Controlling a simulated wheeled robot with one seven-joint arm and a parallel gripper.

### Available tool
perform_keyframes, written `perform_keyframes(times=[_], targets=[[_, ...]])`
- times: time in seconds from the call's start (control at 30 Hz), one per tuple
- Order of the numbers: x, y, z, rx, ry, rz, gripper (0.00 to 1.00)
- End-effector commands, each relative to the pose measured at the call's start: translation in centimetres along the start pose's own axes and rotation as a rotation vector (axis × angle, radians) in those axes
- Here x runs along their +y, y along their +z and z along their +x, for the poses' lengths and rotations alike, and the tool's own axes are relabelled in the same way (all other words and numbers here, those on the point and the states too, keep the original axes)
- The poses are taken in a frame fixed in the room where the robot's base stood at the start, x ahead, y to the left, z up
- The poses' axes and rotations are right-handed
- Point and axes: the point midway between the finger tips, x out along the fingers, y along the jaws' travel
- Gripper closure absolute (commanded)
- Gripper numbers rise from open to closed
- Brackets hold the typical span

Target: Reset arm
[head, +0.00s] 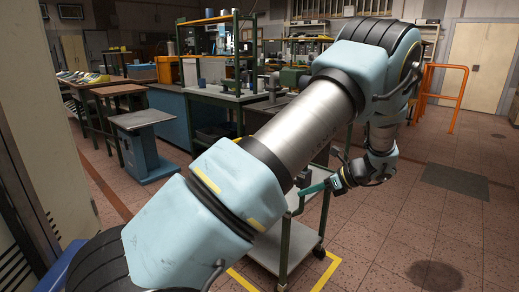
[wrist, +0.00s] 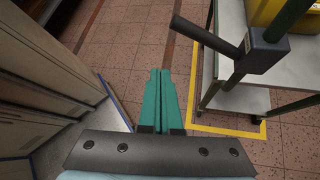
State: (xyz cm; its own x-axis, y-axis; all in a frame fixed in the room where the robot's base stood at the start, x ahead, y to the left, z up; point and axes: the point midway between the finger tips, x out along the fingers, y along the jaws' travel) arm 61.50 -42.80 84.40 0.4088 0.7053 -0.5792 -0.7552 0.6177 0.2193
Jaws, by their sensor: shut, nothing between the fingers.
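My arm reaches across the head view from the lower left to the upper right, then bends down at its far end. My gripper (head: 313,189) is at the end of that bend, its teal fingers pointing left, close to a wheeled cart (head: 287,262) in the picture. In the wrist view the two teal fingers (wrist: 156,98) lie side by side, shut, with nothing between them. They hang above the tiled floor, left of the cart. Part of the cart is hidden behind my arm in the head view.
Yellow floor tape (wrist: 235,131) surrounds the cart. A dark handle-like bar (wrist: 210,38) juts from the cart towards the fingers. Pale panels (wrist: 45,75) stand at left in the wrist view. Workbenches (head: 205,98) fill the back; an orange rail (head: 455,98) stands right. Floor at right is clear.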

Motion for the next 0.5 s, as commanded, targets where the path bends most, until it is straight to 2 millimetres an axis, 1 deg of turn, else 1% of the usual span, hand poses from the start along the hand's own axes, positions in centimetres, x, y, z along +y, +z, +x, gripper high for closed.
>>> perform_keyframes(times=[0.03, 0.07, 0.1, 0.17, 0.2, 0.27, 0.3, 0.37, 0.4, 0.47, 0.5], targets=[[1.8, 1.7, 1.5, 0.075, 0.037, -0.093, 1.0], [2.9, 2.4, 2.3, 0.126, 0.059, -0.158, 1.0], [4.6, 3.2, 3.4, 0.197, 0.094, -0.254, 1.0], [7.3, 4.3, 4.7, 0.302, 0.149, -0.412, 1.0], [9.2, 4.9, 5.4, 0.367, 0.188, -0.521, 1.0], [11.8, 5.7, 6.1, 0.457, 0.246, -0.687, 1.0], [13.5, 6.2, 6.5, 0.512, 0.287, -0.803, 1.0], [16.0, 6.8, 6.8, 0.587, 0.349, -0.976, 1.0], [17.7, 7.2, 7.0, 0.632, 0.391, -1.097, 1.0], [20.1, 7.7, 7.1, 0.692, 0.456, -1.277, 1.0], [21.6, 8.0, 7.1, 0.725, 0.499, -1.398, 1.0]])
